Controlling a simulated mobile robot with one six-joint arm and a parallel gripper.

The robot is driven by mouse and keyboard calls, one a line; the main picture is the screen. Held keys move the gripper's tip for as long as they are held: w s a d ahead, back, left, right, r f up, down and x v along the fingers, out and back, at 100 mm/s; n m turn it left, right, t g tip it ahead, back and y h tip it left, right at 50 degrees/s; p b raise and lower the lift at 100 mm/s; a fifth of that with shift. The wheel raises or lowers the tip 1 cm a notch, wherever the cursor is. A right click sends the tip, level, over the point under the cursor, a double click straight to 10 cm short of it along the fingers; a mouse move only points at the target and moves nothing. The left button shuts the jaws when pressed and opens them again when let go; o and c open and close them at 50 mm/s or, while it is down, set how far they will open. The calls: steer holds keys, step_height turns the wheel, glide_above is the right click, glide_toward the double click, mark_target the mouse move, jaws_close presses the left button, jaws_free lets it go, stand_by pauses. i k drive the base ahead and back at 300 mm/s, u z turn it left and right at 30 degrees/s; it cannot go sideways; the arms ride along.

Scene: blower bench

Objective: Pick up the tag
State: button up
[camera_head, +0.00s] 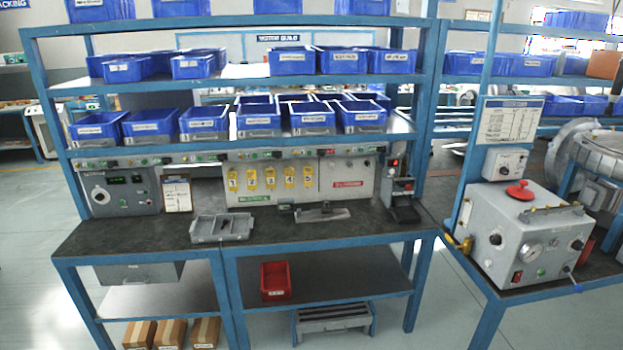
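Several yellow numbered tags (270,178) hang in a row on the pale panel (240,192) at the back of the workbench. They hang upright, side by side, with numbers on their faces. I cannot tell which one the task means. A white sheet or card (177,195) stands left of the panel. My gripper is not in view, so I cannot see its state or where it is relative to the tags.
On the dark bench top (130,238) are a grey divided tray (222,228), a grey flat fixture (322,213) and a black device (401,205). A grey control box (120,191) stands at left. Shelves of blue bins (310,115) overhang. A red bin (275,281) sits below.

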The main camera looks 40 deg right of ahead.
mark_target(308, 177)
steer(key=i, duration=0.9)
steer(key=u, duration=0.05)
